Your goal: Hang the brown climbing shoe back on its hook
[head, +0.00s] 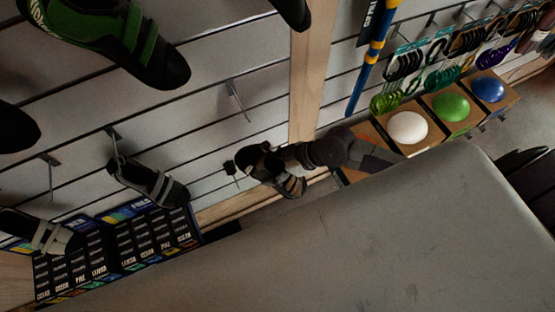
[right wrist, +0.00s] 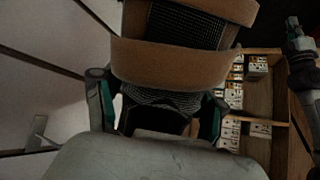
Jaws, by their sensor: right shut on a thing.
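The brown climbing shoe (right wrist: 180,55), with wide tan straps over dark mesh, fills the upper middle of the right wrist view. My right gripper (right wrist: 158,98) is shut on it, with one finger on each side. In the head view the shoe (head: 262,172) is small and dark, held in front of the slatted wall at the end of my right gripper (head: 294,158). A dark hook (head: 232,169) is just left of the shoe there; I cannot tell whether they touch. An empty metal hook (head: 236,97) is higher up.
Other shoes hang to the left, including a black strapped one (head: 148,182) and a green one (head: 115,38). Stacked boxes (head: 120,250) stand below them. A wooden post (head: 312,70) and a shelf with coloured domes (head: 452,107) are to the right.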

